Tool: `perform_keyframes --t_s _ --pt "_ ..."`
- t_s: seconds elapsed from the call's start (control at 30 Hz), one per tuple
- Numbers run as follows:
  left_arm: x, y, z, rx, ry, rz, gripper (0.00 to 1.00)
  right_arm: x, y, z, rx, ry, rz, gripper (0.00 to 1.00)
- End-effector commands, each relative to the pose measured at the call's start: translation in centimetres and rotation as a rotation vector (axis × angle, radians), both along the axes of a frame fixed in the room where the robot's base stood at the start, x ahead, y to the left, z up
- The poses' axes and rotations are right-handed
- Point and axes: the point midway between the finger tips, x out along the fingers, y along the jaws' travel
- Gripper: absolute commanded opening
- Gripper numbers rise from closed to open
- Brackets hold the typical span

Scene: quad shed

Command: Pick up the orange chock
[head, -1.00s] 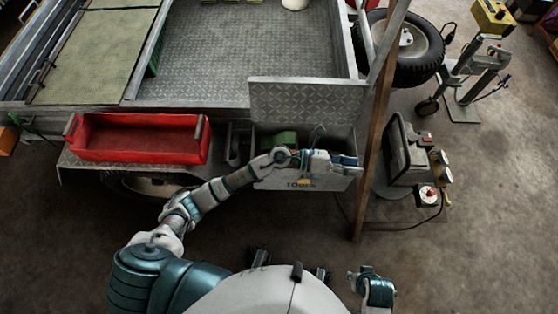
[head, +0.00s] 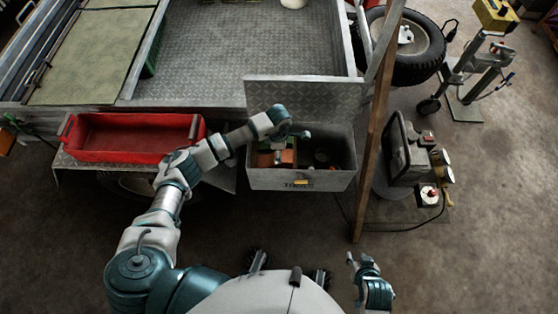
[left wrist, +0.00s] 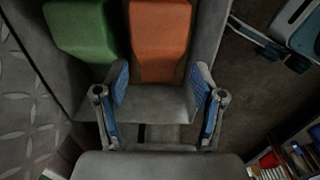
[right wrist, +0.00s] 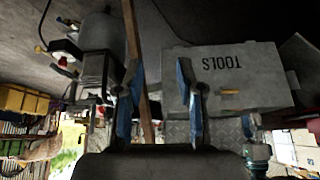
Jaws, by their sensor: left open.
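The orange chock (left wrist: 160,38) lies inside the grey tool box (left wrist: 150,100). It also shows in the head view (head: 289,157), partly hidden by my left arm. A green chock (left wrist: 85,38) lies to its left in the left wrist view. My left gripper (left wrist: 161,78) is open and points down into the box. Its fingertips appear on either side of the orange chock's near end, with nothing gripped; I cannot tell whether they touch it. My right gripper (right wrist: 158,72) is open and empty. In the head view it is low, right of my body (head: 363,262).
The box's lid (head: 305,98) stands open behind it. A red tray (head: 130,135) is to the left. A wooden post (head: 372,150) rises just right of the box, with a machine (head: 405,150) beyond it. The floor in front is clear.

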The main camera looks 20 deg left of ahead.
Motion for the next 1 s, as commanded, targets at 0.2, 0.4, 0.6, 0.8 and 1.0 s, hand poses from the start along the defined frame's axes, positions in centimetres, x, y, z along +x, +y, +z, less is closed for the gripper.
perform_keyframes --t_s 0.2,0.4,0.6,0.8,1.0 --pt "0.0 0.3 -2.5 -0.004 0.001 0.002 0.69 1.7 0.9 0.5 0.017 -0.093 0.006 0.37" --pt "0.1 0.2 -5.2 -0.008 0.004 0.002 0.69 3.8 1.8 1.1 0.044 -0.206 0.011 0.37" --pt "0.2 0.0 -7.6 -0.005 0.001 0.002 0.69 5.9 2.4 2.3 0.078 -0.339 0.016 0.37" --pt "0.2 -0.1 -7.6 -0.003 -0.003 0.001 0.69 6.2 2.4 2.7 0.085 -0.36 0.017 0.37" --pt "0.2 0.1 -7.7 -0.005 -0.001 0.001 0.36 6.2 2.5 2.7 0.083 -0.357 0.017 0.37"
